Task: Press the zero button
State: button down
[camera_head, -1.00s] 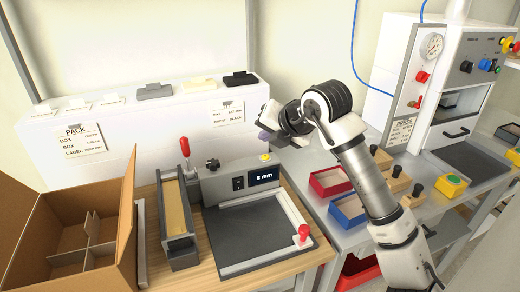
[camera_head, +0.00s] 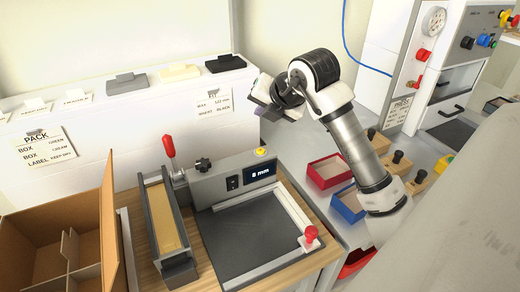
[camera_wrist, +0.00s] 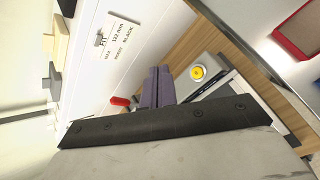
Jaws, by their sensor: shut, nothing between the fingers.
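The yellow round button (camera_head: 261,152) sits on top of the grey gauge housing (camera_head: 222,182), just above a dark display (camera_head: 260,172) that seems to read "8 mm". The button (camera_wrist: 198,72) also shows in the wrist view, right of the fingertips and apart from them. My gripper (camera_head: 262,110) is shut and empty, with purple fingers. In the head view it appears above the button, with a gap between them. The fingers (camera_wrist: 157,72) show side by side in the wrist view. I cannot tell their exact height over the button.
A red-handled lever (camera_head: 169,147) and a black knob (camera_head: 203,165) stand left of the display. A red knob (camera_head: 311,234) is at the plate's front right. An open carton (camera_head: 60,240) stands at left. Red (camera_head: 329,171) and blue (camera_head: 347,205) trays lie at right.

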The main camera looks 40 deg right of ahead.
jog(key=b, duration=0.4)
send_over(263, 156)
notch_tip(263, 156, down, 8)
jog(key=shift+w+r, duration=0.1)
jog(key=shift+f+b, duration=0.45)
jog(key=shift+f, duration=0.05)
jog(key=shift+f, duration=0.2)
dwell(1.4)
jog(key=shift+f+b, duration=0.3)
jog(key=shift+b, duration=0.4)
jog(key=shift+f+b, duration=0.4)
jog(key=shift+b, duration=0.2)
dwell(0.3)
jog(key=shift+r, duration=0.15)
dwell(0.3)
jog(key=shift+r, duration=0.75)
jog(key=shift+r+p, duration=0.1)
jog(key=shift+p, duration=0.2)
